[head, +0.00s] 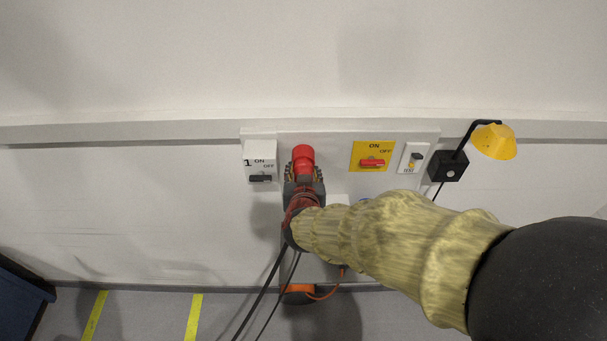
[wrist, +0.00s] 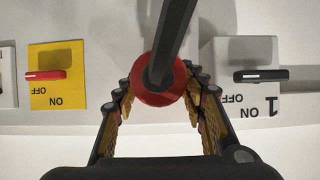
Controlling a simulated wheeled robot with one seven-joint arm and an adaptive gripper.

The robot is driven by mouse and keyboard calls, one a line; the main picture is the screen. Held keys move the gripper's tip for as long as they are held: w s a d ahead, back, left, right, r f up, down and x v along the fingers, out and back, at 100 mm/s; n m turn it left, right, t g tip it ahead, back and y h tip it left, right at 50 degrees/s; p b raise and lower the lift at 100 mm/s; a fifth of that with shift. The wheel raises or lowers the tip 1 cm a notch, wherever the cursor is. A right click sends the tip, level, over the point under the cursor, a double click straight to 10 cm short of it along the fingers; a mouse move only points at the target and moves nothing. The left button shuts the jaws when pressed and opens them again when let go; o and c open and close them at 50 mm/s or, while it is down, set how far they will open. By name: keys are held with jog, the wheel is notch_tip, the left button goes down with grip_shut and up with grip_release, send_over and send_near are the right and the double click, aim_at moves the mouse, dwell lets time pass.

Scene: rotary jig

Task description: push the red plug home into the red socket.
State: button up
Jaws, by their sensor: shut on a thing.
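The red plug (wrist: 158,92) shows in the wrist view as a round red body with a thick dark cable running from it toward the top. My gripper (wrist: 162,88) is shut on it, with a finger on each side. In the head view a red cylinder (head: 303,155) stands out in front of the fingertips of my gripper (head: 304,174), against the wall panel. I cannot tell there where the plug ends and the red socket begins. The socket's face and any gap are hidden behind the plug and fingers.
A white switch marked 1 (head: 260,163) sits close to the left of my gripper. To the right are a yellow ON/OFF switch (head: 372,157), a small test switch (head: 413,159), a black box (head: 448,166) and a yellow lamp (head: 494,142). Cables hang below my gripper.

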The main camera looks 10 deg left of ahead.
jog(key=shift+w, duration=0.15)
jog(key=o, duration=1.3)
jog(key=shift+o, duration=0.6)
jog(key=v, duration=1.2)
